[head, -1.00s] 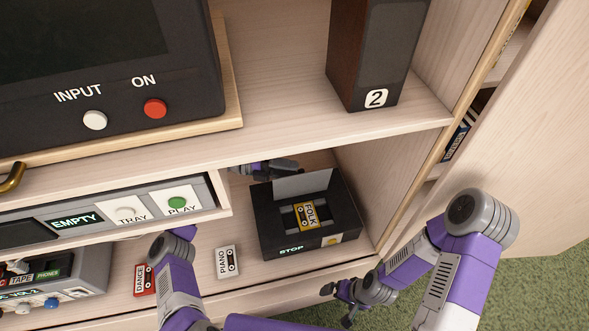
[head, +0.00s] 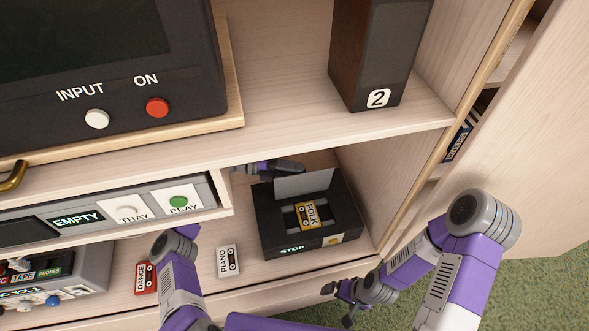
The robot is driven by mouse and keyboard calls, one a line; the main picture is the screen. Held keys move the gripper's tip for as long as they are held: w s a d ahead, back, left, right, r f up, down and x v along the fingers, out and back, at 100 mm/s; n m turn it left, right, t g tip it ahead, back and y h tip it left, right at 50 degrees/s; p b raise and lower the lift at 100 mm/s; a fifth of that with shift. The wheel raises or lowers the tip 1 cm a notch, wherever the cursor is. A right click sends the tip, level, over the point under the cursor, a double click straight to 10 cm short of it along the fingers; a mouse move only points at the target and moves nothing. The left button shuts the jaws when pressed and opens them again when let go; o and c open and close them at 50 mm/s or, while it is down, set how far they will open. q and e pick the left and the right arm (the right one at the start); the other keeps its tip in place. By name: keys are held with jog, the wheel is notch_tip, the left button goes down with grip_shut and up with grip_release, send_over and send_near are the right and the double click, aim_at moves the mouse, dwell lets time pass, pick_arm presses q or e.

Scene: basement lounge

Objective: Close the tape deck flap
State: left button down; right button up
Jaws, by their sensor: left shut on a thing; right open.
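The black tape deck (head: 345,215) sits on the lower shelf at the right, its front reading STOP. Its grey flap (head: 303,184) stands raised at the back, and a yellow FOLK cassette (head: 306,214) lies in the well in front of it. My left gripper (head: 290,167) is at the upper left edge of the flap, shut on it; its fingertips are partly hidden there, so the exact contact is unclear. My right gripper (head: 338,304) is open and empty, low in front of the shelf's front edge.
A white PIANO cassette (head: 228,261) and a red DANCE cassette (head: 146,278) lie left of the deck. The upper shelf board (head: 300,134) overhangs the deck's bay. A player with TRAY and PLAY buttons (head: 178,202) is at left. The cabinet wall is close on the right.

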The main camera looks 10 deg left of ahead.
pick_arm(q)
jog(key=shift+s+d, duration=0.25)
jog(key=shift+s, duration=0.3)
jog(key=shift+s+d, duration=0.2)
jog(key=shift+s, duration=0.35)
jog(key=shift+s+d+f+m+y, duration=0.15)
jog(key=shift+s+d+f+m, duration=0.2)
jog(key=shift+s, duration=0.4)
jog(key=shift+s+d+f+m+y, duration=0.2)
jog(key=shift+s+d+m, duration=0.2)
jog(key=shift+s, duration=0.4)
jog(key=shift+s+d+f+m+y, duration=0.25)
jog(key=shift+s+m, duration=0.2)
jog(key=shift+s, duration=0.3)
